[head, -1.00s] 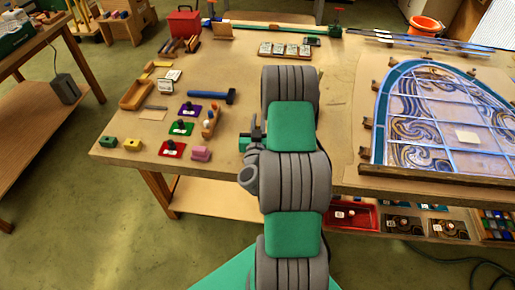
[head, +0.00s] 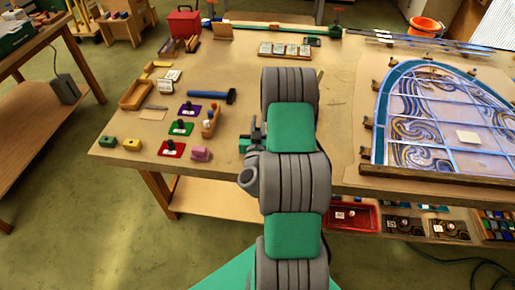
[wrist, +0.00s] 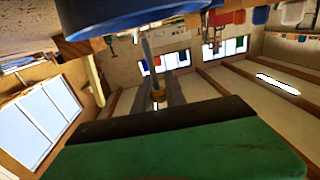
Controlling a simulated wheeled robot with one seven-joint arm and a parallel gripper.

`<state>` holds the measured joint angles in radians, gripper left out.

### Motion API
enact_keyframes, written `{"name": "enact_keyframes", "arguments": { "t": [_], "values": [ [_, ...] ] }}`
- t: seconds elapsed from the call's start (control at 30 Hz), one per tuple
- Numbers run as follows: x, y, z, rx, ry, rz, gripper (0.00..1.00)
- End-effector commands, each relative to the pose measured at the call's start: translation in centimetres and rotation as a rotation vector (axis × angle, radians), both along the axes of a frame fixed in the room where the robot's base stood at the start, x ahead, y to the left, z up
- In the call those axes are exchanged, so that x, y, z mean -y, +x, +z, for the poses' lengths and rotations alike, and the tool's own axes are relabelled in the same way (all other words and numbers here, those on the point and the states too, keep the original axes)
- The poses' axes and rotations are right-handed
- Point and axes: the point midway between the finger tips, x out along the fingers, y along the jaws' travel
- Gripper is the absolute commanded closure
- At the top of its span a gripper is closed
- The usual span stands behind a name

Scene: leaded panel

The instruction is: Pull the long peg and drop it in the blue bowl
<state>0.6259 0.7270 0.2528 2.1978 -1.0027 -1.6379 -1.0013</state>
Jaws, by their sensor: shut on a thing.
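My gripper (wrist: 168,108) shows in the wrist view as a green finger with a dark pad across the bottom. It is shut, and a slim grey rod with a yellowish end, apparently the long peg (wrist: 147,50), stands just beyond the pad. Its contact with the fingers is not clear. A large blue rounded shape, perhaps the blue bowl (wrist: 120,14), fills the top of the wrist view, very near the camera. In the head view my arm hides the area around the gripper, and I make out neither the long peg nor the blue bowl there.
The workbench (head: 215,75) holds purple (head: 190,109), green (head: 181,128) and red (head: 171,149) plates with dark knobs, left of my arm. A blue-handled hammer (head: 212,95) lies behind them. The leaded panel (head: 440,120) covers the right side.

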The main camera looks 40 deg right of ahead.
Motion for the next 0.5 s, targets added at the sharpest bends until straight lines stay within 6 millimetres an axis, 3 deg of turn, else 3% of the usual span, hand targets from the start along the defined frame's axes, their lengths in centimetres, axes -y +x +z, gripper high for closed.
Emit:
{"name": "enact_keyframes", "arguments": {
  "t": [0.5],
  "values": [
    [-0.01,0.01,-0.85,-0.001,-0.001,0.0,1.0]
  ]
}}
